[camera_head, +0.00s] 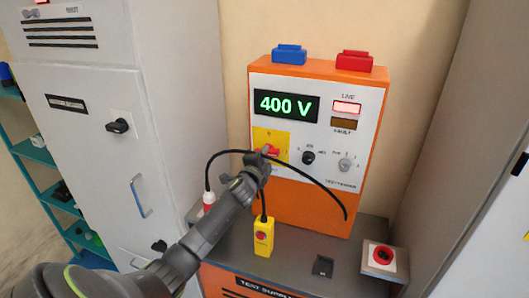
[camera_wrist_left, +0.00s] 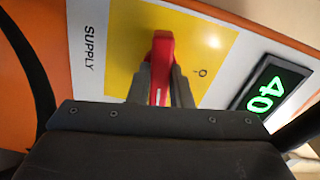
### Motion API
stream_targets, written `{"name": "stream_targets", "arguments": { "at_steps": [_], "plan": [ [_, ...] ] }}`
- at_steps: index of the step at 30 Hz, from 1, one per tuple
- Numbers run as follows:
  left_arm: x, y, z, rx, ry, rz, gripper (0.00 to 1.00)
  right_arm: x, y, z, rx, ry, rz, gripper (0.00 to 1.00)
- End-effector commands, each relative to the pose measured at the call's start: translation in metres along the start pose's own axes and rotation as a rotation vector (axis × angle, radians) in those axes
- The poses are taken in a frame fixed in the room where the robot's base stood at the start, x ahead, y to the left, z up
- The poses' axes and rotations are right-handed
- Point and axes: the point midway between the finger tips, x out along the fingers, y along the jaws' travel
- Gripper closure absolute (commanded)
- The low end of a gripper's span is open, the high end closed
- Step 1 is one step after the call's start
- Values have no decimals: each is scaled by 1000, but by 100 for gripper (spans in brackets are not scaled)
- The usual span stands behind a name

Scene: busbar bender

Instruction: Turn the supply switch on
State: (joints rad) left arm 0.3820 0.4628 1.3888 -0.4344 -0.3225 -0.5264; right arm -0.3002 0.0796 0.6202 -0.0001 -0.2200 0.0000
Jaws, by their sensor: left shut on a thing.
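The supply switch is a red handle (camera_head: 267,151) on a yellow plate (camera_head: 281,141) on the front of an orange test supply unit (camera_head: 284,203). My left gripper (camera_head: 260,156) reaches it from the lower left and is shut on the handle. In the left wrist view the red handle (camera_wrist_left: 161,62) stands between the two dark fingers (camera_wrist_left: 161,88), on the yellow plate marked SUPPLY at its side. The display (camera_head: 286,105) reads 400 V in green, and the LIVE lamp (camera_head: 347,107) glows red. My right gripper is not in view.
A black cable (camera_head: 320,178) crosses the unit's front near my gripper. Grey cabinets stand on both sides. Blue (camera_head: 289,54) and red (camera_head: 354,60) blocks top the unit.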

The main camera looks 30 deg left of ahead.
Motion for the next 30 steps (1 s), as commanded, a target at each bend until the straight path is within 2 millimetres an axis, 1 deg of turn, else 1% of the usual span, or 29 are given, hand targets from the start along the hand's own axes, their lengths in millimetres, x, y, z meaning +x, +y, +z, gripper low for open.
{"name": "stream_targets", "arguments": {
  "at_steps": [3,12,28,29,30],
  "plan": [
    [0,-1,0,69,0,2,100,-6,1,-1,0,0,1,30],
    [0,1,0,175,0,1,100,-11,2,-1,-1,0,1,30],
    [0,2,0,198,-1,2,100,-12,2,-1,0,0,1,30],
    [0,2,0,198,-1,2,79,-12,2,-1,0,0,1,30],
    [0,2,0,197,-1,2,74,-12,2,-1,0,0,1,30]
  ]
}}
